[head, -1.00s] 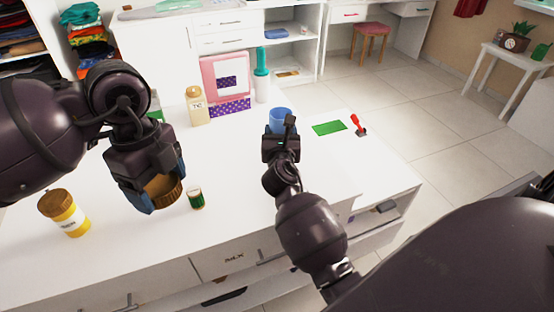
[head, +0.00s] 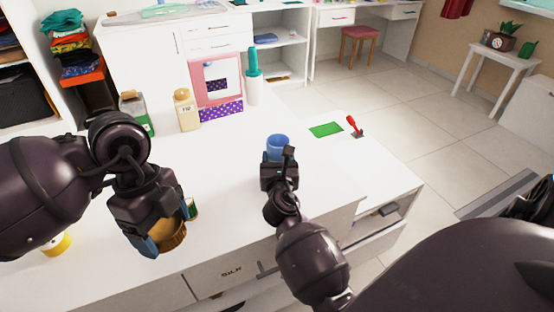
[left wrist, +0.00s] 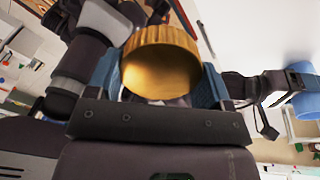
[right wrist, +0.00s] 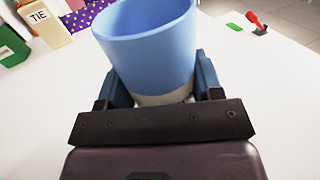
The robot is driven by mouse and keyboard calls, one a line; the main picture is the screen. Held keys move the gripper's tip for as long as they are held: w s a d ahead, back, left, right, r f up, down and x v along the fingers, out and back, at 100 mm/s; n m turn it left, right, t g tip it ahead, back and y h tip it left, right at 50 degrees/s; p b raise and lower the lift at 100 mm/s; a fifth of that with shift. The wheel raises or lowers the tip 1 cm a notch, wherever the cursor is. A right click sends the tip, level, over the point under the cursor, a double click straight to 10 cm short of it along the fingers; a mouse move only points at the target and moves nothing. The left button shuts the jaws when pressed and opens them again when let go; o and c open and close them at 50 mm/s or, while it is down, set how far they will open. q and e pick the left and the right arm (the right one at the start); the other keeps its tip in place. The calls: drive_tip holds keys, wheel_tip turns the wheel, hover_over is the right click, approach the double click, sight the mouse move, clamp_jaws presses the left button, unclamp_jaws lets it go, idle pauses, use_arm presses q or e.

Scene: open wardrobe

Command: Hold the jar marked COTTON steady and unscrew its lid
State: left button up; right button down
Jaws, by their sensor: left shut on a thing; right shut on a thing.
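A blue jar (head: 277,146) with a grey lower band stands open-topped in my right gripper (head: 279,160). The right wrist view shows the jar (right wrist: 148,45) filling the space between the fingers (right wrist: 160,88). No COTTON marking is readable on it. My left gripper (head: 165,235) is shut on a ribbed gold-brown lid (head: 172,238), held near the counter's front edge, well left of the jar. The lid (left wrist: 160,70) also shows between the fingers in the left wrist view. A yellow jar (head: 57,244) at the left is mostly hidden by my left arm.
A small dark green jar (head: 193,209) stands close behind the left gripper, partly hidden. A cream bottle (head: 186,112), a green bottle (head: 136,115), a pink frame (head: 214,80) and a teal-topped bottle (head: 253,85) stand farther back. A green mat (head: 326,130) lies right; the middle counter (head: 230,165) is clear.

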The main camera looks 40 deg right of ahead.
drive_tip(key=shift+f, duration=0.2)
drive_tip(key=shift+c, duration=1.7)
unclamp_jaws()
drive_tip(key=shift+o, duration=0.4)
drive_tip(key=shift+r, duration=0.1)
